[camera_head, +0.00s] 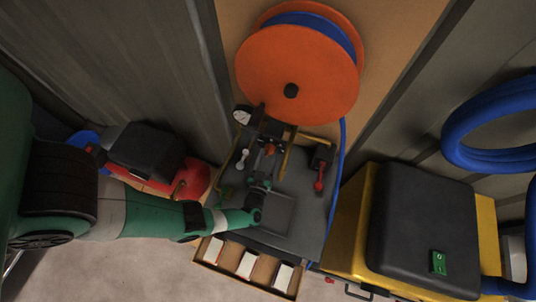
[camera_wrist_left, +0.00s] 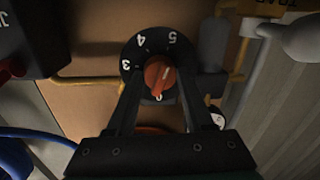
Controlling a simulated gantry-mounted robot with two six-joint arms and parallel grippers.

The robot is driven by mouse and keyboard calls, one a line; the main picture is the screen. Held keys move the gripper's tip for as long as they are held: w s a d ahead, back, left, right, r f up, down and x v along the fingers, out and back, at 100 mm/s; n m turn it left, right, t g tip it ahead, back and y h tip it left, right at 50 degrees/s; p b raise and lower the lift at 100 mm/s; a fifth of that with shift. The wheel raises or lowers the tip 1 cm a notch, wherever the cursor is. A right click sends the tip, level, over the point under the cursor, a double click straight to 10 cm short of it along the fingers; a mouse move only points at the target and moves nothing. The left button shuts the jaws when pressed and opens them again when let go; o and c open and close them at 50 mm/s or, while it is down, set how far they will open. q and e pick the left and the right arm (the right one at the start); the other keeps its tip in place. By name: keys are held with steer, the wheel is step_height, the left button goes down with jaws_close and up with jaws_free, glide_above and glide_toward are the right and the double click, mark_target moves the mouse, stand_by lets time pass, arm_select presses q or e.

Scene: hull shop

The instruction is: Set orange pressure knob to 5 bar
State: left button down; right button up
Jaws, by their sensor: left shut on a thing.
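The orange pressure knob (camera_wrist_left: 160,74) sits at the centre of a black dial (camera_wrist_left: 137,50) with white numbers; 3, 4 and 5 are readable in the left wrist view. The knob shows small in the head view (camera_head: 270,148). My left gripper (camera_wrist_left: 160,80) has one finger on each side of the knob and is shut on it; it also shows in the head view (camera_head: 268,154). The lower part of the dial is partly hidden by the fingers. I cannot tell for certain which number the knob points at. My right gripper is not in view.
A large orange reel (camera_head: 290,85) with blue hose stands behind the knob. A white gauge (camera_head: 242,115) is to its left and a red-handled lever (camera_head: 320,175) to its right. A yellow and black case (camera_head: 425,225) stands at the right. Boxes lie in a wooden tray (camera_head: 225,262) in front.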

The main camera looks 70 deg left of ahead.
arm_select(q)
steer(key=shift+c, duration=1.4)
jaws_free()
steer(key=p+v, duration=0.1)
steer(key=v, duration=0.6)
steer(key=shift+d, duration=0.2)
steer(key=shift+s, duration=0.15)
